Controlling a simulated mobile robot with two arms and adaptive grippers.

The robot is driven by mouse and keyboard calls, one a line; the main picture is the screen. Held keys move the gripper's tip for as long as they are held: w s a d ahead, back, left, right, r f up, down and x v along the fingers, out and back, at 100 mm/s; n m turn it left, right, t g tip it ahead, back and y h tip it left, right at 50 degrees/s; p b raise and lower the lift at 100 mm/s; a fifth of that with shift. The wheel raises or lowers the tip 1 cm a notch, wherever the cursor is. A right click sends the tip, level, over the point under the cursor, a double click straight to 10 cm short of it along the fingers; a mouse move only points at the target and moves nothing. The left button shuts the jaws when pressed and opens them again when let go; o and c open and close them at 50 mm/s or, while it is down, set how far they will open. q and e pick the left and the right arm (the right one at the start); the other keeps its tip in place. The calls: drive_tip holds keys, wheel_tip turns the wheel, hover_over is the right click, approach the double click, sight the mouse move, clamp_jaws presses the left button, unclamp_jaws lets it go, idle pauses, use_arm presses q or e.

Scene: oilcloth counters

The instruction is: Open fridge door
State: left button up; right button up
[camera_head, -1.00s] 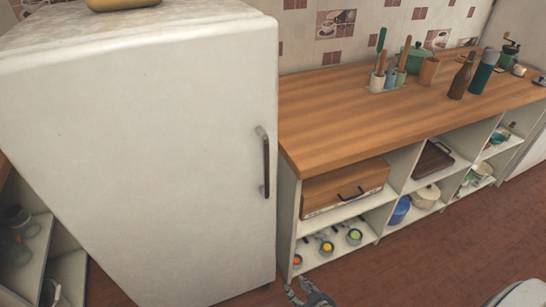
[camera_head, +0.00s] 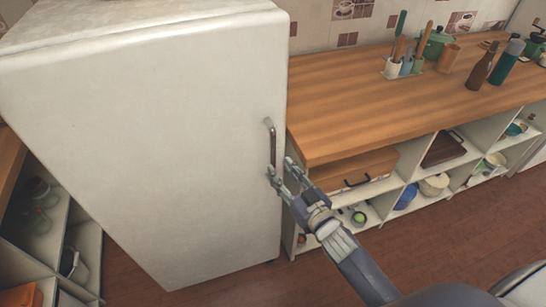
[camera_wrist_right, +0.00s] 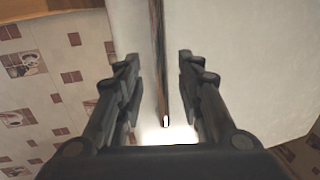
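The white fridge (camera_head: 140,130) stands at the left in the head view, and its door is shut. Its dark vertical handle (camera_head: 273,146) is on the door's right side. My right gripper (camera_head: 279,168) is at the lower end of the handle. In the right wrist view, the gripper (camera_wrist_right: 157,85) is open, with the handle (camera_wrist_right: 158,60) running between its two fingers. The fingers do not appear to press on it. The fridge door (camera_wrist_right: 235,60) fills the right part of that view. My left gripper is not in view.
A wooden counter (camera_head: 370,95) with open shelves stands to the right of the fridge. Utensil cups (camera_head: 393,68), a green pot (camera_head: 436,42) and bottles (camera_head: 482,66) stand on it. A wooden box (camera_head: 350,172) lies on a shelf below. The red-brown floor (camera_head: 440,240) in front is clear.

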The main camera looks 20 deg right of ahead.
sight(274, 163)
drive_tip(key=shift+p+x, duration=0.4)
drive_tip(key=shift+x, duration=2.4)
drive_tip(key=shift+s, duration=0.1)
clamp_jaws()
